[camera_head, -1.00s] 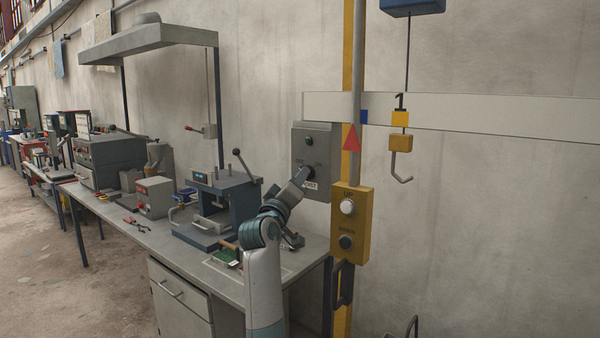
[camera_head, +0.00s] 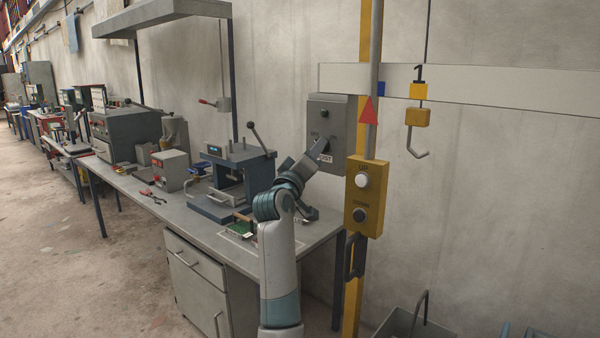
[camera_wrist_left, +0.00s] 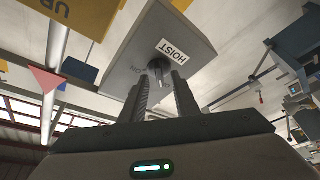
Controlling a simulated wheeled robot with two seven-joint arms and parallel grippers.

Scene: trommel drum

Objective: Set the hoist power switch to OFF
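My left gripper (camera_wrist_left: 164,82) is open, one finger on each side of the knob; contact is unclear. In the head view the left gripper (camera_head: 319,150) covers the knob, so I cannot tell its setting. My right gripper is not in view.
A yellow UP/DOWN pendant (camera_head: 367,197) hangs on a pole just right of the box. A hook (camera_head: 416,140) hangs farther right. The workbench (camera_head: 222,243) below and left carries a press (camera_head: 232,177) with an upright lever and a small grey unit (camera_head: 171,170).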

